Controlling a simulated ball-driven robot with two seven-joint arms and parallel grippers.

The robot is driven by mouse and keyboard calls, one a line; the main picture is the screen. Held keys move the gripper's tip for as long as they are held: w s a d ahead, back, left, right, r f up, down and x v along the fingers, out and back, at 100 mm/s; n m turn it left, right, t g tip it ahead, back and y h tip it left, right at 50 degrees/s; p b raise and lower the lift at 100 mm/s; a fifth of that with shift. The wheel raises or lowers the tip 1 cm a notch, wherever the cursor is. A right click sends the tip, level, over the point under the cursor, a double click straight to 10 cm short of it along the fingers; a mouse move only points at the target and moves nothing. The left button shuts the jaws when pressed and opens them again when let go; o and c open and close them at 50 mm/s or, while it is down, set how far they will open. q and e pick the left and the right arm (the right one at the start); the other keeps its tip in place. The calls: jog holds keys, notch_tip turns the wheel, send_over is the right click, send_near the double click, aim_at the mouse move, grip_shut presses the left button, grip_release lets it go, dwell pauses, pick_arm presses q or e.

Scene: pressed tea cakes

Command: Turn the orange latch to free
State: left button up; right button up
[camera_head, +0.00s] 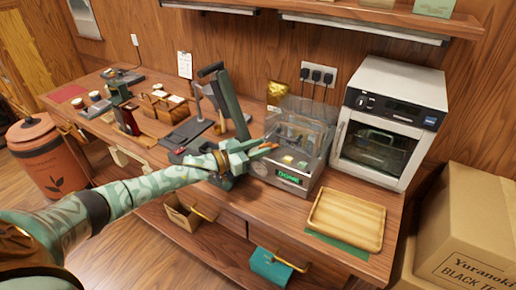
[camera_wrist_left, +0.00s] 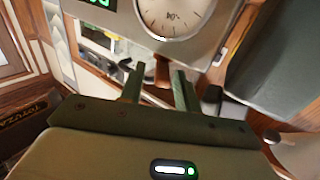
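The orange latch (camera_head: 264,147) is a small bar at the left side of a clear-covered machine (camera_head: 308,138), whose green display reads DONE. My left gripper (camera_head: 250,152) reaches in from the left to the latch. In the left wrist view the left gripper's two fingers (camera_wrist_left: 160,88) are apart, and a brown-orange piece (camera_wrist_left: 162,72), which looks like the latch, shows between and just beyond their tips. I see a gap on each side of it; contact cannot be told. A round dial (camera_wrist_left: 172,14) shows above. My right gripper is in neither view.
A white oven (camera_head: 390,120) stands right of the machine. A wooden tray (camera_head: 346,218) lies in front of the oven. A dark lever press (camera_head: 228,105) stands close behind my left gripper. Cardboard boxes (camera_head: 470,230) are at the right.

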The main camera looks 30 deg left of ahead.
pick_arm(q)
jog(key=p+v, duration=0.2)
jog(key=v, duration=1.4)
jog(key=shift+s+a, duration=0.1)
jog(key=shift+s, duration=0.05)
